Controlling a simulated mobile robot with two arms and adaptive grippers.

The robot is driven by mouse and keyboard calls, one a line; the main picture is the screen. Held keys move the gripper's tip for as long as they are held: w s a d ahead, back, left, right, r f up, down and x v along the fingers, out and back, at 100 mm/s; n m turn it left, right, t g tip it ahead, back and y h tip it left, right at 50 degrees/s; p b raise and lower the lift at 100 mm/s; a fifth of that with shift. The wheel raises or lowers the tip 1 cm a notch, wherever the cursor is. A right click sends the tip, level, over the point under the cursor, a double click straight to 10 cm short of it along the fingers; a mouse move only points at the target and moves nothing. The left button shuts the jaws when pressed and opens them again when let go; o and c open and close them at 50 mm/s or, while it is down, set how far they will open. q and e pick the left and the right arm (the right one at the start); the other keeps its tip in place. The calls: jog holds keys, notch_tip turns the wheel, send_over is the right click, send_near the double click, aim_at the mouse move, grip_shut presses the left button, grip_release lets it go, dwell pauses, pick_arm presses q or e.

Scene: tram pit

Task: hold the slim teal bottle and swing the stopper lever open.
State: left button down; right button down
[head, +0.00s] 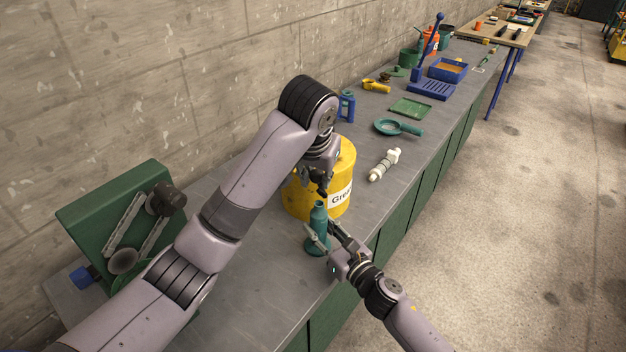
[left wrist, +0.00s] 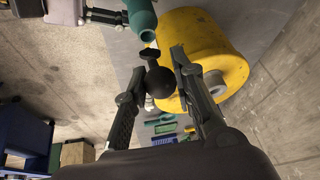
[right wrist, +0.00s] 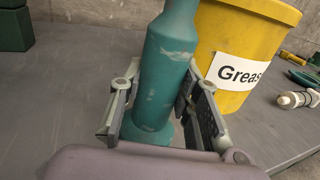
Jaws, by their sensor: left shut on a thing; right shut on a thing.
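The slim teal bottle (head: 318,243) stands upright on the grey bench top, in front of the yellow grease bucket. My right gripper (head: 325,237) is shut around its body, one finger on each side, as the right wrist view shows on the bottle (right wrist: 166,75). My left gripper (head: 322,190) is just above the bottle's neck. In the left wrist view its fingers are on either side of a black ball knob (left wrist: 160,82), the stopper lever's end, and shut on it. The bottle's neck (left wrist: 142,18) shows beyond the knob. The stopper is mostly hidden.
The yellow bucket (head: 300,198), labelled "Grease", stands close behind the bottle. A green box (head: 105,215) stands left. The bench's front edge is close by.

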pick_arm(q)
jog(key=shift+f, duration=0.15)
pick_arm(e)
jog(key=shift+f, duration=0.15)
pick_arm(q)
jog(key=c, duration=1.3)
grip_release()
jog(key=shift+d, duration=0.1)
jog(key=shift+r, duration=0.25)
jog(key=shift+r, duration=0.35)
jog(key=v, duration=1.1)
jog(key=shift+d+r, duration=0.1)
jog(key=shift+d, duration=0.05)
pick_arm(e)
jog(key=c, duration=1.1)
grip_release()
